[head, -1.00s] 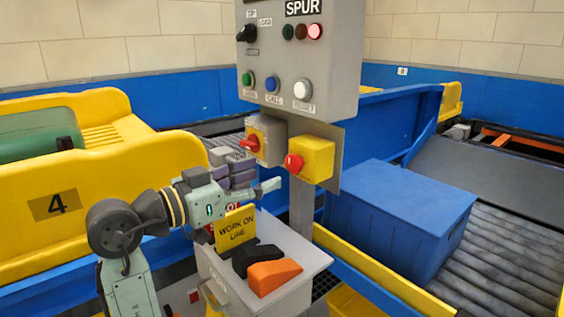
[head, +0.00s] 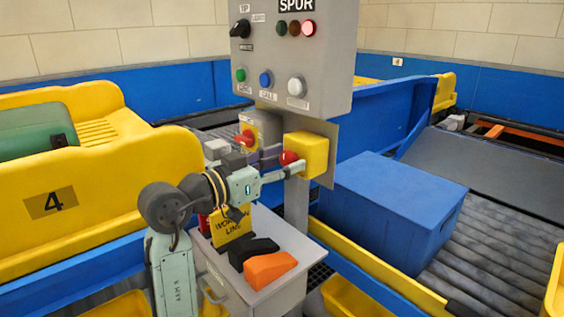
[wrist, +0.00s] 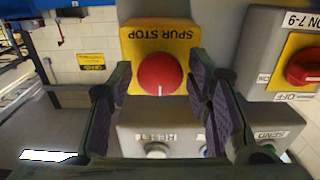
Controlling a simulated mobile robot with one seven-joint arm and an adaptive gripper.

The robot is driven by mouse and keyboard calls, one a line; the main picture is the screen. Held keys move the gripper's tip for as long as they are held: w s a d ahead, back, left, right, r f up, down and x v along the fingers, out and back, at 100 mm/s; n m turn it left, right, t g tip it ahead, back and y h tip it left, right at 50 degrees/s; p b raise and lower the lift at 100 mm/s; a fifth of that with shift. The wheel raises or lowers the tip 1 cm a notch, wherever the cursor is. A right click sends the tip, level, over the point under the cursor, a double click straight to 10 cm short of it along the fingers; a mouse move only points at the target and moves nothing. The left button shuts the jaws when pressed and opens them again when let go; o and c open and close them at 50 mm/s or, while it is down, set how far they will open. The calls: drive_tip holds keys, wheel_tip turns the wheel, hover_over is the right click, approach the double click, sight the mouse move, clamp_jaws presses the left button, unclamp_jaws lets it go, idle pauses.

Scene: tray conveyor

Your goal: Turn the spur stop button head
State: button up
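The red spur stop button head (head: 289,158) sticks out of a yellow box (head: 315,150) below the grey control panel. In the wrist view the round red head (wrist: 160,74) sits in the middle, under upside-down "SPUR STOP" lettering, with a short white mark near its lower edge. My gripper (head: 284,164) is at the button, its fingers pointing at the yellow box. In the wrist view my gripper (wrist: 160,90) is open, one finger on each side of the head. Narrow gaps show beside the head; I cannot tell whether a finger touches it.
A red rotary switch (wrist: 305,67) on a yellow plate sits close beside the button. The grey panel (head: 298,55) with knob, lamps and push buttons hangs above. Below is a grey cabinet (head: 225,262) with a "WORK ON LINE" sign. A blue tote (head: 390,205) stands on the rollers right.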

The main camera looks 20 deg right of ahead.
drive_tip(key=c, duration=0.9)
drive_tip(key=shift+f+b, duration=0.1)
drive_tip(key=shift+b, duration=0.3)
drive_tip(key=m+b, duration=0.2)
drive_tip(key=b, duration=0.1)
drive_tip(key=shift+f+m, duration=0.1)
drive_tip(key=shift+m, duration=0.3)
drive_tip(key=shift+r+m+b, duration=0.2)
drive_tip(key=shift+m+b, duration=1.7)
drive_tip(key=shift+m, duration=0.3)
drive_tip(key=o, duration=1.2)
drive_tip(key=shift+a, duration=0.1)
